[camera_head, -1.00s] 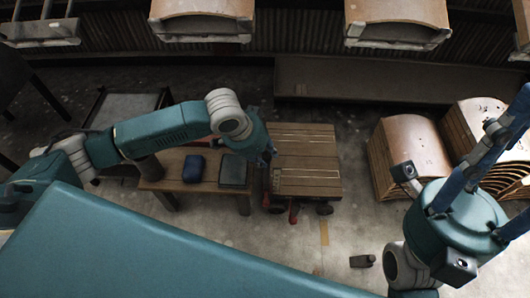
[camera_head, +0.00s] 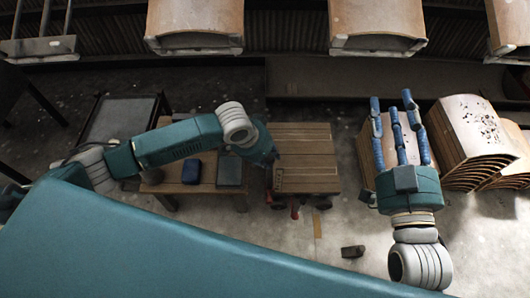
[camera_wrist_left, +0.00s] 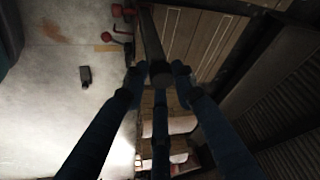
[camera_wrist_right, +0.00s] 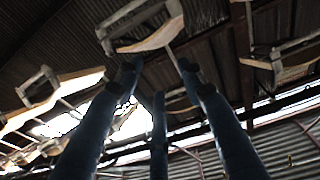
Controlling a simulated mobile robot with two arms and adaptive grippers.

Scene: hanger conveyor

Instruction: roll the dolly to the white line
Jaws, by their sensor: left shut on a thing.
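The dolly (camera_head: 308,143), a low cart with a wooden slatted deck and small wheels, stands at the middle of the head view. My left gripper (camera_head: 268,158) is at the left side of the dolly. In the left wrist view the gripper (camera_wrist_left: 160,80) is shut on a dark bar (camera_wrist_left: 153,40), which looks like the dolly's handle; the deck (camera_wrist_left: 205,45) lies beside it. My right gripper (camera_head: 393,103) is open and empty, fingers pointing to the back, right of the dolly. I cannot make out a white line on the floor.
A wooden bench (camera_head: 165,187) with a blue box (camera_head: 191,172) and a grey box (camera_head: 230,170) stands left of the dolly. Curved wooden panels (camera_head: 470,135) stand stacked at the right. A tan strip (camera_head: 317,225) and small dark block (camera_head: 352,251) are on open floor in front.

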